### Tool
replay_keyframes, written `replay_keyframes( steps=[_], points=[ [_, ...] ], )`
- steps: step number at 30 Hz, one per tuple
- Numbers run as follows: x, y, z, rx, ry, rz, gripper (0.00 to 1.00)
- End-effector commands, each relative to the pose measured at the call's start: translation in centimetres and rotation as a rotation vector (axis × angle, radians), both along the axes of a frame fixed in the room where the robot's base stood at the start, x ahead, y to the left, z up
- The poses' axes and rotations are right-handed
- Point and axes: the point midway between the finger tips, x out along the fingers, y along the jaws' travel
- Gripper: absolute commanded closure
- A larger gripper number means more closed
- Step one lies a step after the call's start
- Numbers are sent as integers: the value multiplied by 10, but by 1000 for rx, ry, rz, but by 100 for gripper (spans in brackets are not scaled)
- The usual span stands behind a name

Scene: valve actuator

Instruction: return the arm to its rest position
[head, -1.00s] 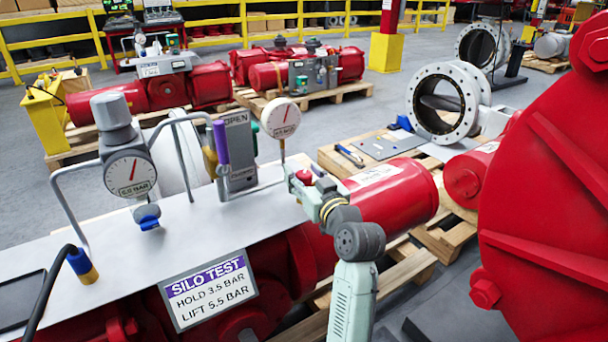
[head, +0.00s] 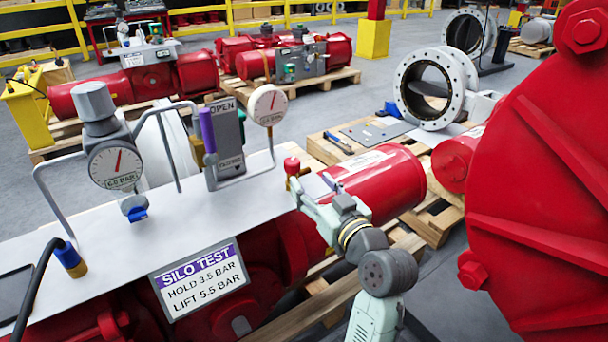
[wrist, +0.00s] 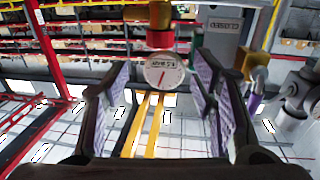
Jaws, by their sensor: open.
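My gripper (head: 314,192) is beside the front right end of the grey panel (head: 215,215) in the head view, pointing up and left. In the wrist view its two dark fingers with purple ribbed pads stand wide apart, with nothing held between them (wrist: 163,100). A red knob (head: 292,166) stands just beyond the fingers; in the wrist view, which is upside down, the red knob (wrist: 160,38) hangs from a brass part at the top, apart from the pads. My forearm reaches up from the bottom of the head view.
On the panel stand a pressure gauge (head: 116,165), a second round gauge (head: 268,105), bent grey pipes and a purple-handled valve (head: 207,130). A large red housing (head: 540,190) fills the right. A red cylinder (head: 380,188) lies behind my wrist. Pallets lie beyond.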

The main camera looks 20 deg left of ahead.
Motion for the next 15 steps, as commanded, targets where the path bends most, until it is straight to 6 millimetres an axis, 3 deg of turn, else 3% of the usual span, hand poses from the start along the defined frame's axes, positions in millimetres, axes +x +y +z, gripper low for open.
replay_keyframes(
  steps=[5, 15],
  points=[
    [-8, -8, 0, -1, -1, -1, 48],
    [-9, -4, 4, 3, -9, 3, 48]
  ],
)
